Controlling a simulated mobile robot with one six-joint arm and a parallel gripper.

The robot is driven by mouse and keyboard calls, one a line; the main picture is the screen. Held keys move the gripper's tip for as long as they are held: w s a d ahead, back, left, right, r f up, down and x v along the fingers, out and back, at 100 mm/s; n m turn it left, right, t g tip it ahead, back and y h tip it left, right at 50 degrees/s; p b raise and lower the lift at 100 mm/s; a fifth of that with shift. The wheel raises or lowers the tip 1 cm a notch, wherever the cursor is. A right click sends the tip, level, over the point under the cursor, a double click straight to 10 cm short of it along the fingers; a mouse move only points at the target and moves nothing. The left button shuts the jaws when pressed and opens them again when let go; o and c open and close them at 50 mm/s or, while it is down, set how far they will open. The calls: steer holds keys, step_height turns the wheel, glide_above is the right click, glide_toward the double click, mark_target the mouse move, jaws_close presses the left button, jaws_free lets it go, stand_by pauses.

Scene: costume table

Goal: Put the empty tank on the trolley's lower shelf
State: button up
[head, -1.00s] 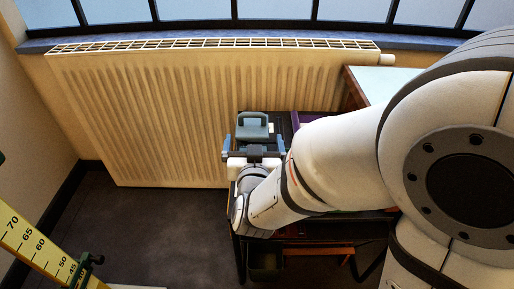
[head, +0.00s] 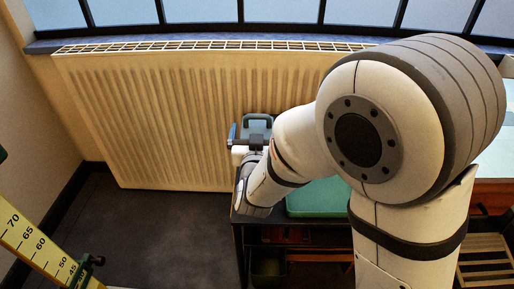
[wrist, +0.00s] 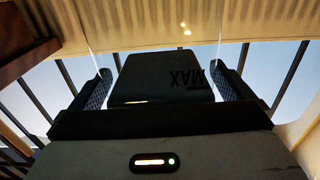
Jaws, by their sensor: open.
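A blue-grey tank with a handle-like top (head: 257,124) shows above my wrist in the head view, in front of the radiator. I cannot tell for certain which piece is the trolley; a slatted wooden shelf (head: 485,262) shows low at the right.
A dark table (head: 300,232) with a green case (head: 320,198) on it stands below my arm. A cream radiator (head: 180,120) runs under the window behind. A yellow measuring scale (head: 35,248) stands at lower left. Dark floor (head: 165,225) at the left is clear.

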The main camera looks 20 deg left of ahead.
steer(key=shift+c, duration=0.6)
steer(key=c, duration=1.3)
steer(key=shift+r, duration=0.15)
steer(key=shift+c, duration=1)
